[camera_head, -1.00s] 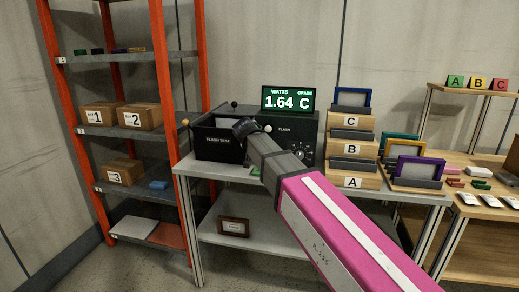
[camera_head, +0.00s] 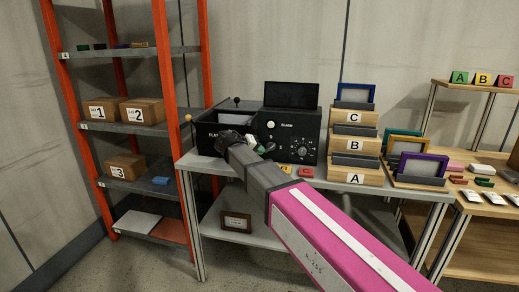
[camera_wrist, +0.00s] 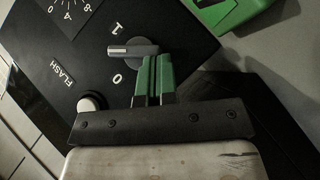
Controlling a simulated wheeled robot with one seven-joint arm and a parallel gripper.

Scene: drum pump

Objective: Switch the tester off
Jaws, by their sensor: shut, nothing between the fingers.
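The tester (camera_head: 309,133) is a black box with a dial and a FLASH button on its front, standing on the grey table. Its display (camera_head: 291,95) on top is dark. In the wrist view, the grey rotary switch (camera_wrist: 130,50) sits on the black panel between the marks 1 and 0. My gripper (camera_wrist: 153,60) is shut and empty, its green fingertips close beside one end of the switch lever; I cannot tell if they touch. In the head view my gripper (camera_head: 266,148) is low at the tester's front left, partly hidden by my arm.
The FLASH TEST bin (camera_head: 203,135) stands left of the tester. A wooden rack (camera_head: 354,145) labelled A, B, C holds panels on its right. Coloured cards, one red (camera_head: 306,172), lie in front. A green block (camera_wrist: 222,10) is near the panel edge.

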